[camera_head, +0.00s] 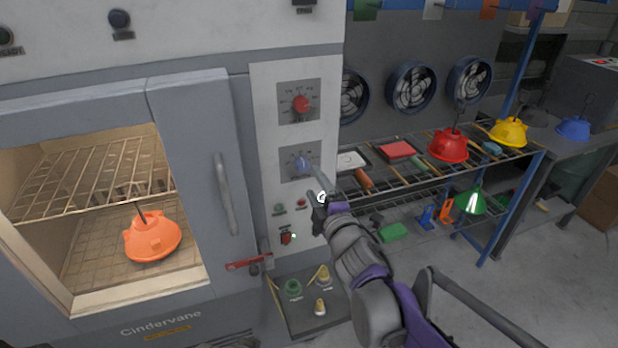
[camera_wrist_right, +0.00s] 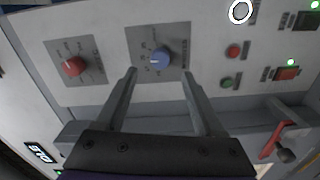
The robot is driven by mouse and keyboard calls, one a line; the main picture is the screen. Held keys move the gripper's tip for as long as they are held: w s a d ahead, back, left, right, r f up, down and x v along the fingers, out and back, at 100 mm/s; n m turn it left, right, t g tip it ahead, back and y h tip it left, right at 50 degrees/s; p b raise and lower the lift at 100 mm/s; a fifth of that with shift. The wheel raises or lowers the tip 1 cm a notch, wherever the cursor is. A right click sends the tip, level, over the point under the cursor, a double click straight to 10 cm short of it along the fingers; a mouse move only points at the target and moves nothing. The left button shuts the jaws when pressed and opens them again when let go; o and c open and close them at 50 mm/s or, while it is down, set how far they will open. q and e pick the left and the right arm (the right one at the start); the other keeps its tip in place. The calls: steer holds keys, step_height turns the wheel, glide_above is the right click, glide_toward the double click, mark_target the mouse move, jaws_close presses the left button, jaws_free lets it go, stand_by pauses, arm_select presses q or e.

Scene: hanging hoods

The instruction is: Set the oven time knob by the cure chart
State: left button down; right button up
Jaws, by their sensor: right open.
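The oven's control panel (camera_head: 262,80) carries a red knob (camera_head: 300,103) above a blue knob (camera_head: 302,163), each on a grey dial plate. The labels are too small to read, so I cannot tell which is the time knob. My right gripper (camera_head: 317,178) is close to the blue knob. In the right wrist view the open, empty jaws (camera_wrist_right: 158,72) lie to either side of the blue knob (camera_wrist_right: 160,58); contact is not visible. The red knob (camera_wrist_right: 74,66) is left of the jaws there. I cannot make out a cure chart. My left gripper is out of view.
The oven chamber is open to view, with an orange hood (camera_head: 152,238) on its lower rack. A door handle (camera_head: 226,195) and red lever (camera_head: 249,262) stand left of my right arm. A rack (camera_head: 400,180) with hoods and tools is at right.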

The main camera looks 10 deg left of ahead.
steer(key=shift+v, duration=2.2)
steer(key=shift+w+d, duration=0.1)
